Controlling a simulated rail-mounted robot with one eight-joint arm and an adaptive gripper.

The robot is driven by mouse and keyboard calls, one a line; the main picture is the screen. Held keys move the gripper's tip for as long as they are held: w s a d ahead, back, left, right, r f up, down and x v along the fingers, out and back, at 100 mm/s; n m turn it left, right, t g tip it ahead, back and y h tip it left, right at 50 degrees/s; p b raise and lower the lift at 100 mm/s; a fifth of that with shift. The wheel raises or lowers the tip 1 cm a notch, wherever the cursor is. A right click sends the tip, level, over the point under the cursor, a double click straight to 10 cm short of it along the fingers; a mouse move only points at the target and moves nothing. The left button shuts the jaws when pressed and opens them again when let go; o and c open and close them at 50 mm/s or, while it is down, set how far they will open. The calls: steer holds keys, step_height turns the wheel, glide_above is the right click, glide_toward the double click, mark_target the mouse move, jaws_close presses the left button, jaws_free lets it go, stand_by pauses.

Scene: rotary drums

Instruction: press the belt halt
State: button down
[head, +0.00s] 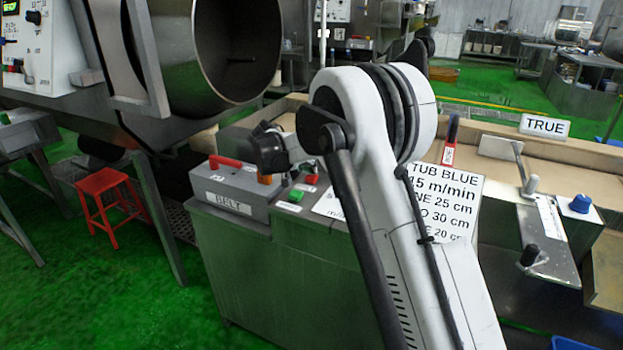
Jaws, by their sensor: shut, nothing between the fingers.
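A grey control box labelled BELT (229,203) sits on a steel cabinet in the middle of the head view. On its top are a red bar-like handle (226,161) at the left, an orange part (265,179), a green button (295,196) and a small red button (311,179). I cannot read which one is the halt. My gripper (268,158), dark and small here, is shut and empty. It appears over the box, near the orange part, between the red handle and the red button. Contact cannot be told. My arm hides the area right of the buttons.
A steel cabinet (280,270) carries the box. A large drum (225,50) stands behind. A red stool (110,200) is at the left.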

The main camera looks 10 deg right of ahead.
mark_target(311, 177)
steer(key=shift+f+b, duration=0.35)
steer(key=shift+f, duration=0.15)
stand_by(0.8)
steer(key=shift+r, duration=0.1)
steer(key=shift+r+p, duration=0.3)
steer(key=shift+r, duration=0.55)
steer(key=shift+r+p, duration=1)
steer(key=shift+r, duration=1.5)
